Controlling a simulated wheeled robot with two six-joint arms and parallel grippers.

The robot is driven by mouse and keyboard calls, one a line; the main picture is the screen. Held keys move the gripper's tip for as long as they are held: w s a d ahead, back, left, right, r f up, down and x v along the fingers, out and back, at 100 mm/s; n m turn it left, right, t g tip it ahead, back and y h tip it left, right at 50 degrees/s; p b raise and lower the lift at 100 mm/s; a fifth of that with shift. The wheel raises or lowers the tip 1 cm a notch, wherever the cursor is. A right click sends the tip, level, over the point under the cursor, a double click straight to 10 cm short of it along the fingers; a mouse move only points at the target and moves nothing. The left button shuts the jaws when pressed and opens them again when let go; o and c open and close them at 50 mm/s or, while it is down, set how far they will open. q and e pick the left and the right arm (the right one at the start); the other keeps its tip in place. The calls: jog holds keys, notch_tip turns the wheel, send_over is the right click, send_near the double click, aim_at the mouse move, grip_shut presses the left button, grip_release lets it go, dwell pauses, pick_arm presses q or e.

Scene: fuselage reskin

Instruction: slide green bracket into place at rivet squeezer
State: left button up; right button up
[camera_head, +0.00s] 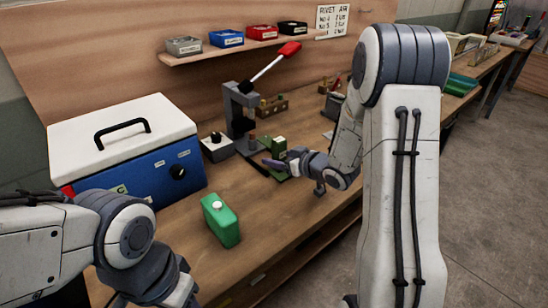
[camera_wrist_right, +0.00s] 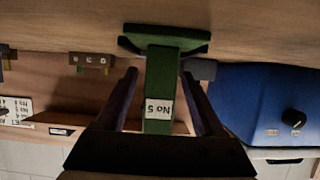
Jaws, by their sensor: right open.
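The green bracket (camera_head: 278,146) stands on the workbench just right of the rivet squeezer (camera_head: 238,110), a dark frame with a red-tipped lever. In the right wrist view, which is upside down, the bracket (camera_wrist_right: 162,75) has a wide flange against the bench and an upright web with a "No 5" label. My right gripper (camera_head: 274,163) is low at the bracket. Its two fingers (camera_wrist_right: 160,88) are open, one on each side of the web, with gaps showing. My left arm comes in at the lower left; its fingers are out of the picture.
A blue cooler-like box (camera_head: 160,165) with a white lid stands at the left. A green container (camera_head: 220,220) stands near the front. A small box with a black knob (camera_head: 217,147) is left of the squeezer. A shelf (camera_head: 190,55) holds several small bins.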

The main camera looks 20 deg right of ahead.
jog(key=v, duration=1)
jog(key=shift+s+r+p, duration=0.1)
jog(key=shift+p, duration=0.25)
